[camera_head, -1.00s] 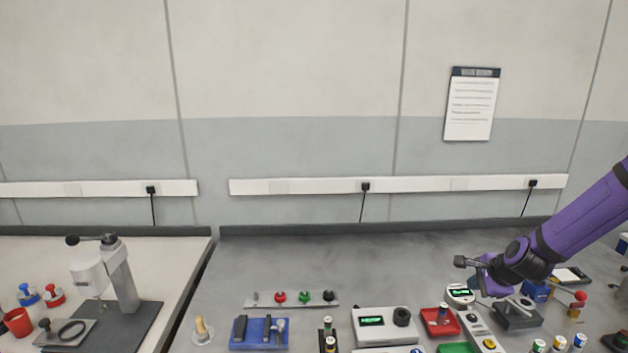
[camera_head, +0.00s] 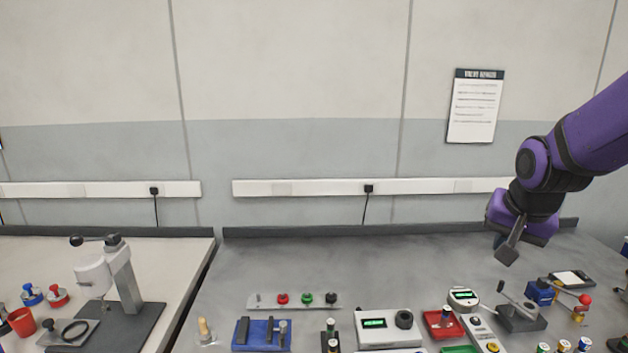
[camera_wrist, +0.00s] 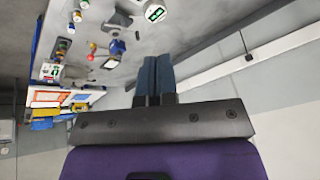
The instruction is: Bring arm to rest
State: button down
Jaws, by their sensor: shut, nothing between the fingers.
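My gripper (camera_head: 507,255) hangs from my purple arm at the right of the head view, above the back right of the grey bench (camera_head: 300,262). It points downward and touches nothing that I can see. In the wrist view its two blue-grey fingers (camera_wrist: 156,72) lie side by side, shut with nothing between them.
Below my gripper are a lever fixture (camera_head: 520,314), a blue block (camera_head: 541,292) and a red-knobbed lever (camera_head: 584,299). A red tray (camera_head: 431,326) and a display box (camera_head: 388,327) stand further left. A press (camera_head: 122,280) stands on the left bench. The bench's back middle is clear.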

jog(key=s+a+r+n, duration=0.1)
jog(key=s+r+n, duration=0.2)
jog(key=s, duration=0.5)
jog(key=s+a+r+n, duration=0.2)
jog(key=s+r, duration=0.4)
jog(key=s, duration=0.3)
jog(key=shift+s+n+y, duration=0.3)
jog(key=shift+n+y, duration=0.1)
jog(key=shift+n, duration=0.2)
jog(key=shift+r, duration=0.1)
